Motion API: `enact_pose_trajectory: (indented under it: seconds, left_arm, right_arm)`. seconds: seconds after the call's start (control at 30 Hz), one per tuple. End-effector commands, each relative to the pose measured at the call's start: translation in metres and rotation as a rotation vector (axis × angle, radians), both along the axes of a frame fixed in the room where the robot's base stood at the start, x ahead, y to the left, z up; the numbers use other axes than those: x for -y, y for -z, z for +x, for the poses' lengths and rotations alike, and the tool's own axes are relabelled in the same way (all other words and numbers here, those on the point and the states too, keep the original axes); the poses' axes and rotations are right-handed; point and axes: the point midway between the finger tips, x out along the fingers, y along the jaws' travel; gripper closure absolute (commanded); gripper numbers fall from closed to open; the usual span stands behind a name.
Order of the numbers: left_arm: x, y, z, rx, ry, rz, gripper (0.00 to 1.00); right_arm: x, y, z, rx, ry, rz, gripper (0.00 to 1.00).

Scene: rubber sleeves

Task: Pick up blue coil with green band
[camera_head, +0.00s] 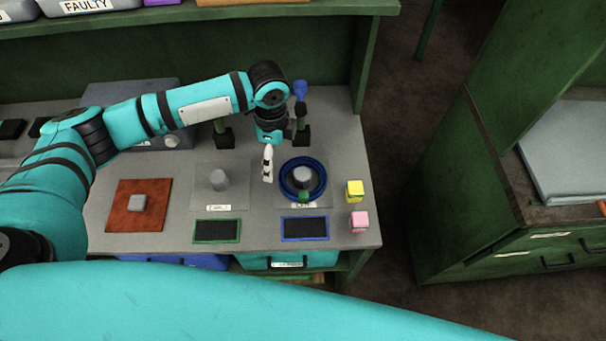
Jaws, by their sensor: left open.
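The blue coil (285,182) lies as a ring around a short grey peg (303,176) on a labelled pad at the right part of the bench. Its green band (304,196) shows on the near side of the ring. My left gripper (267,178) points down just left of the coil, with its pale fingers seen nearly edge-on. It is open and holds nothing visible. Whether the fingers touch the coil or hover above the bench beside it is hard to tell. My right gripper is not in view.
Another grey peg (219,180) stands bare to the left. A red-brown mat (122,216) bears a grey block (138,203). Yellow (355,190) and pink (359,221) cubes sit near the right edge. Dark upright stands (301,136) rise behind the gripper. Two dark framed panels (305,228) lie in front.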

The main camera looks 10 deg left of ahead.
Motion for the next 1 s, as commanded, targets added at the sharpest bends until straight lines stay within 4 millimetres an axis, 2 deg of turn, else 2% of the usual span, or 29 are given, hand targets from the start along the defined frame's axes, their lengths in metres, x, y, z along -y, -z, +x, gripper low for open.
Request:
enact_pose_trajectory:
  seconds: [0.03,0.1,0.2,0.33,0.5,0.63,0.8,1.0]
  left_arm:
    - [0.0,0.004,0.0,-0.001,0.0,0.0,0.0]
    - [0.0,0.008,0.0,0.0,0.001,-0.001,0.0]
    - [0.001,0.014,-0.001,-0.002,0.001,0.0,0.0]
    - [0.005,0.031,-0.003,-0.004,0.002,0.0,0.0]
    - [0.006,0.055,-0.003,-0.001,0.002,0.0,0.0]
    - [0.006,0.061,-0.002,0.001,0.001,0.0,0.0]
    - [0.006,0.061,-0.002,0.001,0.002,0.0,0.0]
    - [0.006,0.061,-0.002,0.0,0.002,0.0,0.25]
  right_arm:
    - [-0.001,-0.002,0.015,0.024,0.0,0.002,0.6]
    - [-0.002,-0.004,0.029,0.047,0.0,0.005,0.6]
    - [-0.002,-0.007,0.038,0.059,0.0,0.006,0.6]
    - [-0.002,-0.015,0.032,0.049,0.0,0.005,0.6]
    - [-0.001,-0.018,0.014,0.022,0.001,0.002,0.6]
    - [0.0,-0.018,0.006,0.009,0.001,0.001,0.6]
    - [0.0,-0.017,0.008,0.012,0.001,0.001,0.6]
    - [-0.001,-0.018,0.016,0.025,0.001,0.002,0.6]
